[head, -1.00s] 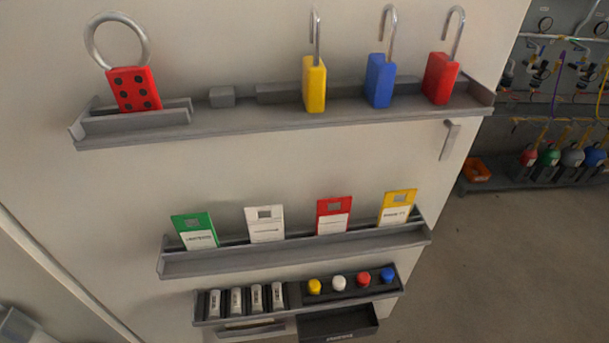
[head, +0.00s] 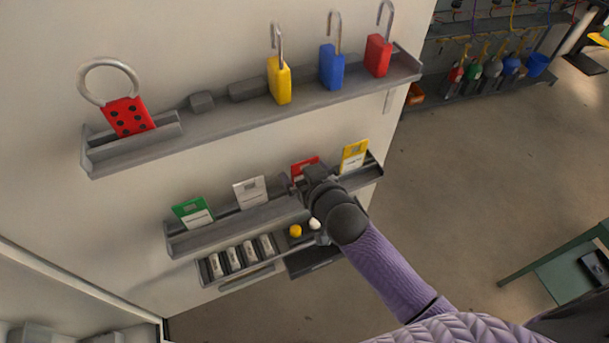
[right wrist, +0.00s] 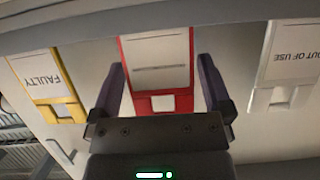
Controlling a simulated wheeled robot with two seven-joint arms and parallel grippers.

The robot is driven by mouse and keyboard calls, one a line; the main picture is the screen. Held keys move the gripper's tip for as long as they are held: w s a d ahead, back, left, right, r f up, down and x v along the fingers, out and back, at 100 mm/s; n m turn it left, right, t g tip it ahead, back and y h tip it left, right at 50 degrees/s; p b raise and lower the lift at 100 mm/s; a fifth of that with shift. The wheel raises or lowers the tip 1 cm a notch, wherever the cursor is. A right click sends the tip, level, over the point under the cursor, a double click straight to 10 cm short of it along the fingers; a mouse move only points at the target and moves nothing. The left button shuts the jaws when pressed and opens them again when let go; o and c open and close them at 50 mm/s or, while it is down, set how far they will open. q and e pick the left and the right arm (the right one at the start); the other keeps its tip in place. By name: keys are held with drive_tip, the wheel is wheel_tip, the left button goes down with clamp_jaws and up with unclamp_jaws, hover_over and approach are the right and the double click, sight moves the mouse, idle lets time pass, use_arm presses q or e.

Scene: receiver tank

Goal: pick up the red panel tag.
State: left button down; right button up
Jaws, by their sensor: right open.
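The red panel tag (head: 304,165) stands in the middle shelf rack, mostly hidden behind my right gripper in the head view. In the right wrist view the red tag (right wrist: 158,65) has a red border, a white label and a slot near its end. My right gripper (right wrist: 162,85) is open, with one finger on each side of the tag and a visible gap on both sides. In the head view the right gripper (head: 302,178) is in front of the rack at the tag. My left gripper is not in view.
The yellow tag (head: 354,156) and white tag (head: 250,192) stand on either side, with a green tag (head: 193,213) farther left. Above is a shelf (head: 240,121) with padlocks and a red hasp (head: 128,117). Below is a rack (head: 240,276) with small items.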

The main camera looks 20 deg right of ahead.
drive_tip(key=shift+s, duration=0.1)
drive_tip(key=shift+c, duration=1.4)
drive_tip(key=c, duration=0.7)
drive_tip(key=shift+r, duration=0.1)
